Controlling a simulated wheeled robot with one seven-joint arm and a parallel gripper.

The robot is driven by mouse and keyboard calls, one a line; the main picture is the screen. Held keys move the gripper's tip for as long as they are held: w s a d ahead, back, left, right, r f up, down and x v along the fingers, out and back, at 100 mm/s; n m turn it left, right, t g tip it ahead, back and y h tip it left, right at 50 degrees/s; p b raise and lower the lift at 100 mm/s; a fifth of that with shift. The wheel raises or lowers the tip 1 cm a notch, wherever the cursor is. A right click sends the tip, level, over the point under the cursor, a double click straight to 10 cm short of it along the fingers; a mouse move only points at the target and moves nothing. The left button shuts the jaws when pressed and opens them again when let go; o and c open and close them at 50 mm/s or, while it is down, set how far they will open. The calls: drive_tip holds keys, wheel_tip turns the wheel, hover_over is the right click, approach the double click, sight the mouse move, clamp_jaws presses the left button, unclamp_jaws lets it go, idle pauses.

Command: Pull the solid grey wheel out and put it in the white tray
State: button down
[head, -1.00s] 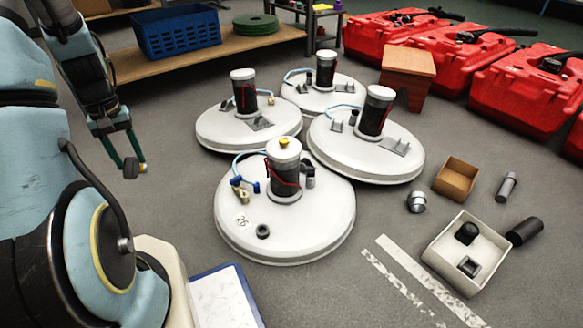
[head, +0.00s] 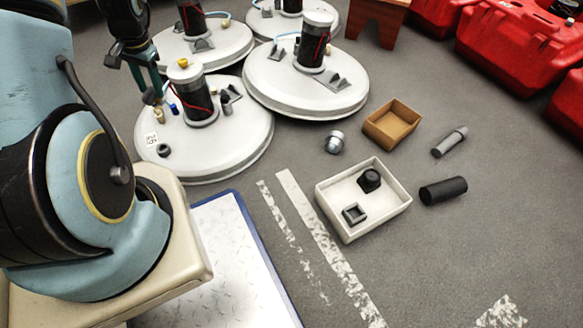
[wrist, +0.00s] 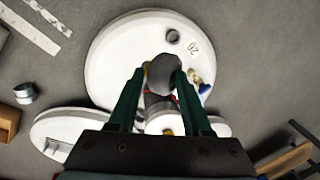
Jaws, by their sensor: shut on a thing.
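My gripper (wrist: 160,80) is shut on a rounded grey piece (wrist: 160,72), seen between its green fingers in the wrist view; it appears to be the solid grey wheel. In the head view my gripper (head: 153,85) is at the upper left, overlapping the nearest white round tank (head: 235,140), and the held piece is not clear there. The white tray (head: 337,222) lies on the floor, right of that tank. It holds a black rounded knob and a small dark square piece.
A brown open box (head: 391,122), a silver fitting (head: 334,142), a grey cylinder (head: 449,141) and a black cylinder (head: 443,190) lie around the tray. Other white tanks (head: 305,85) stand behind. Red containers (head: 515,50) line the upper right.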

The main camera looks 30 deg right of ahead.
drive_tip(key=s+d+f+m+t+h+b, duration=0.25)
drive_tip(key=d+f+m, duration=0.35)
drive_tip(key=d+m, duration=0.45)
drive_tip(key=s+d+f+m+t+h+b, duration=0.1)
drive_tip(key=s+d+f+m+h, duration=0.15)
drive_tip(key=d+f+m, duration=0.75)
drive_tip(key=s+d+m+g+h+b, duration=0.1)
drive_tip(key=s+d+m+g+h, duration=0.4)
drive_tip(key=s+d, duration=0.7)
drive_tip(key=s+d+f+m+g+y+b, duration=0.1)
drive_tip(key=s+d+m+g+y+b, duration=0.15)
drive_tip(key=s+m+g, duration=0.6)
drive_tip(key=s+d+f+m+g+y+b, duration=0.1)
drive_tip(key=s+d+f+m+g, duration=0.15)
drive_tip(key=s+m, duration=0.75)
drive_tip(key=shift+s+d+f+n+t+b, duration=0.1)
drive_tip(key=shift+s+d+f+n+b, duration=0.05)
drive_tip(key=shift+s+f+n+b, duration=0.75)
drive_tip(key=shift+s+d+f+n+t+b, duration=0.1)
drive_tip(key=shift+s+d+f+n+b, duration=0.1)
drive_tip(key=shift+s+f+n+b, duration=0.6)
drive_tip(key=shift+s+d+f+n+t+b, duration=0.15)
drive_tip(key=shift+s+f+n+b, duration=0.3)
drive_tip(key=shift+f+b, duration=0.75)
drive_tip(key=shift+f, duration=0.8)
drive_tip(key=shift+f, duration=0.25)
